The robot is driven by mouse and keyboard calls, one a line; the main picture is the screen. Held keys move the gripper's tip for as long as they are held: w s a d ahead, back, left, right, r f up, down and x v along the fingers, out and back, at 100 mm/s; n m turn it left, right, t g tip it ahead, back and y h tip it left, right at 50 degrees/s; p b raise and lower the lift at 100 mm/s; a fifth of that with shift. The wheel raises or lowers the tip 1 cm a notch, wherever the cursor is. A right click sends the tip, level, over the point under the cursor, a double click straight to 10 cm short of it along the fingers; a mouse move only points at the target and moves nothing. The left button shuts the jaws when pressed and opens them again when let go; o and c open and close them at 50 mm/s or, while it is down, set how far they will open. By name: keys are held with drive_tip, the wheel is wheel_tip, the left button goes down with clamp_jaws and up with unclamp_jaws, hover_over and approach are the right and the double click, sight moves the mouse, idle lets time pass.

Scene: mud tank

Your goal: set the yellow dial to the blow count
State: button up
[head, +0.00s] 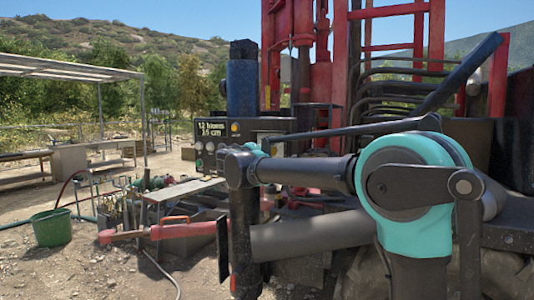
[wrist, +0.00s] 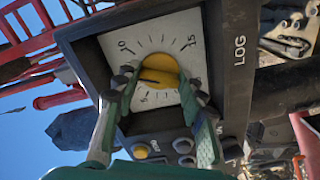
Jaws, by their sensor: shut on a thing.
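The yellow dial (wrist: 158,68) sits on a pale scale plate (wrist: 172,32) in a dark box marked LOG. The scale shows 5, 10 and 15, with tick marks between. A dark line on the dial's lower left seems to point between 5 and 10; the exact tick is unclear. My gripper (wrist: 160,76) has its green-grey fingers on both sides of the dial, shut on it. In the head view a display (head: 211,129) on the dark panel seems to read "12 blows" and "15 cm". My wrist and arm hide the dial there.
Below the dial in the wrist view are a small yellow knob (wrist: 141,151) and grey knobs (wrist: 183,146). In the head view a red rig (head: 285,60) stands behind my arm. A green bucket (head: 52,228) and a low bench (head: 180,188) stand left.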

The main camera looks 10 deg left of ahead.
drive_tip(key=m, duration=1.2)
drive_tip(key=shift+a+f, duration=0.1)
drive_tip(key=shift+f, duration=0.1)
drive_tip(key=shift+m, duration=0.3)
drive_tip(key=o, duration=1.2)
drive_tip(key=shift+c, duration=0.2)
drive_tip(key=v, duration=1.2)
